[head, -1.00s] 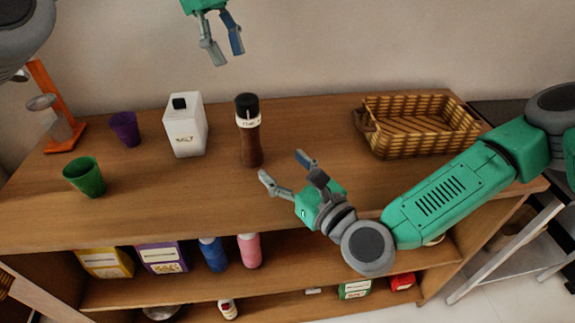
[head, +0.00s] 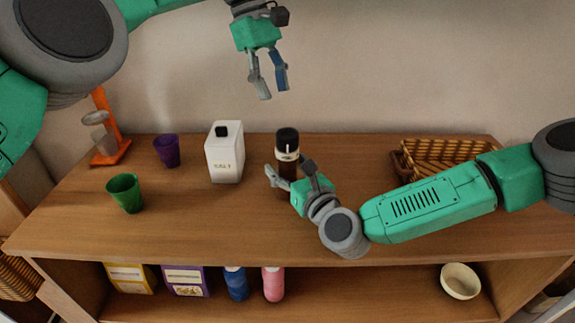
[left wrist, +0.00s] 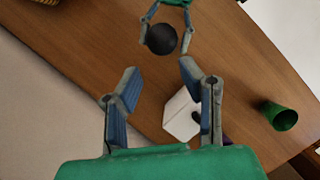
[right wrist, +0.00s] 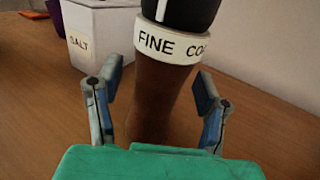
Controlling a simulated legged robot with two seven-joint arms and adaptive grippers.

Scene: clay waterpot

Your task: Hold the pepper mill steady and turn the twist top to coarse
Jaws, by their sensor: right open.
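The pepper mill (head: 287,150) stands upright on the table, with a brown body, a white band and a black twist top. In the right wrist view the band (right wrist: 172,42) reads "FINE" and the start of another word; the rest is cut off by curvature. My right gripper (head: 293,172) is open, with its fingers on either side of the mill's lower body (right wrist: 160,100). My left gripper (head: 270,97) is open and empty, above the mill and pointing down. In the left wrist view the black top (left wrist: 161,39) shows from above, beyond my left fingertips.
A white salt box (head: 225,155), a purple cup (head: 167,151) and a green cup (head: 125,194) stand left of the mill. An orange stand (head: 111,150) is farther left. A wicker basket (head: 445,156) is at the back right, partly behind my right arm.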

